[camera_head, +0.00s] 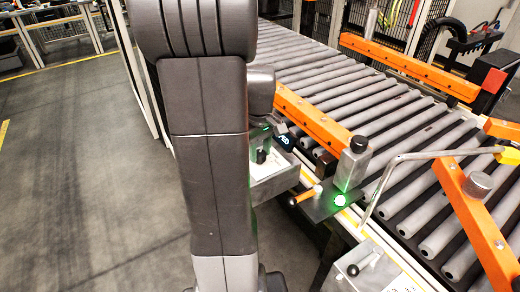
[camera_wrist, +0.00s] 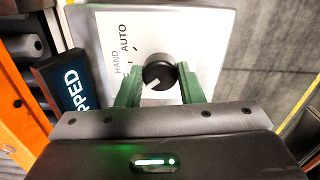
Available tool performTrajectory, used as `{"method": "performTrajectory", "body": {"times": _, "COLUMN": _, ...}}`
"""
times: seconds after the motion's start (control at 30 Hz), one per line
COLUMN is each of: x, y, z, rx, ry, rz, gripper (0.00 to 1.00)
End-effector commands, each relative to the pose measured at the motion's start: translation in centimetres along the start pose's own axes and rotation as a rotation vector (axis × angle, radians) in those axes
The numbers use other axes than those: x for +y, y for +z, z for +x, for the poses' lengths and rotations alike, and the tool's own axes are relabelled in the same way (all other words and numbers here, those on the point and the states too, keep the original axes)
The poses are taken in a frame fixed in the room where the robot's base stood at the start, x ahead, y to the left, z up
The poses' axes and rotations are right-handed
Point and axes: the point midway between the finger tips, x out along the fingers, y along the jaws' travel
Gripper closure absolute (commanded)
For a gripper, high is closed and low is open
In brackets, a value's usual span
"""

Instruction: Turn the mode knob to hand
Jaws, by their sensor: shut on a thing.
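The mode knob (camera_wrist: 158,75) is a round black knob with a white pointer line, on a pale panel (camera_wrist: 188,30). The words HAND (camera_wrist: 118,75) and AUTO (camera_wrist: 123,38) are printed left of it. The white line lies on the knob's lower left in the wrist view. My gripper (camera_wrist: 160,82) has green fingers, one on each side of the knob, and is shut on it. In the head view, my arm hides much of the gripper and panel; the control box (camera_head: 277,186) shows beside the arm.
A dark display (camera_wrist: 70,82) reading "PPED", partly cut off, sits beside the panel. The roller conveyor (camera_head: 340,80) with orange rails (camera_head: 412,68) runs behind. Open floor lies left.

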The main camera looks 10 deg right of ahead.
Motion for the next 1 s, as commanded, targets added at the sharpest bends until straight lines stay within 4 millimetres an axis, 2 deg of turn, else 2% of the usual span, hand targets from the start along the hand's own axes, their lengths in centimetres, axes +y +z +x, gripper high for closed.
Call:
{"method": "performTrajectory", "body": {"times": 0.6, "x": 0.01, "y": -0.08, "z": -0.18, "rx": 0.002, "ry": 0.001, "rz": 0.484, "gripper": 0.89}}
{"method": "performTrajectory", "body": {"times": 1.0, "x": 0.03, "y": -0.12, "z": -0.15, "rx": 0.004, "ry": 0.002, "rz": 0.671, "gripper": 0.89}}
